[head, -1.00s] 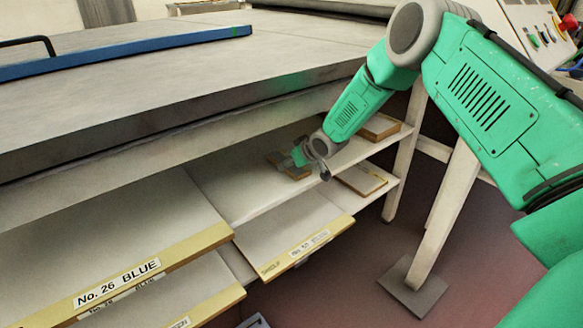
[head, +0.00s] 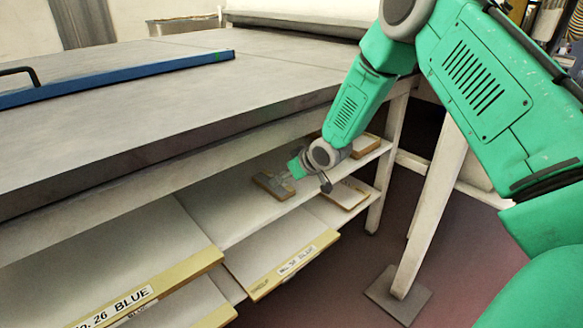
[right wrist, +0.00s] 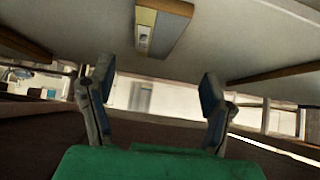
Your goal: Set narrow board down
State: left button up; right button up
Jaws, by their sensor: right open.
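The narrow board (head: 268,187), a small brown-edged piece, lies on the upper shelf (head: 235,222) under the bench in the head view. In the right wrist view a narrow board with a pale face and brown edge (right wrist: 175,8) shows at the top, beyond the fingertips and apart from them. My right gripper (head: 294,172) is just right of the board in the head view, and its fingers partly overlap the board's edge there. In the right wrist view my right gripper (right wrist: 158,75) has its fingers wide apart with nothing between them. My left gripper is out of view.
Other small boards lie to the right on the upper shelf (head: 364,146) and lower shelf (head: 348,194). Labelled wide boards (head: 297,262) stick out at the front. The bench top (head: 150,105) overhangs the shelves; a leg (head: 437,205) stands at right.

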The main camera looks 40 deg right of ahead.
jog(key=s+a+f+g, duration=0.2)
jog(key=s+a+f, duration=0.4)
jog(key=s, duration=0.5)
jog(key=s+a+f+g, duration=0.3)
jog(key=s+a+f, duration=0.35)
jog(key=s, duration=0.45)
jog(key=s+a+f+g, duration=0.1)
jog(key=s, duration=0.8)
jog(key=s+a+f+g, duration=0.1)
jog(key=s+f+g, duration=0.1)
jog(key=s, duration=0.8)
jog(key=shift+s+a+f+h+p, duration=0.2)
jog(key=shift+a+h+p, duration=0.1)
jog(key=shift+a+h, duration=0.1)
jog(key=shift+w, duration=0.1)
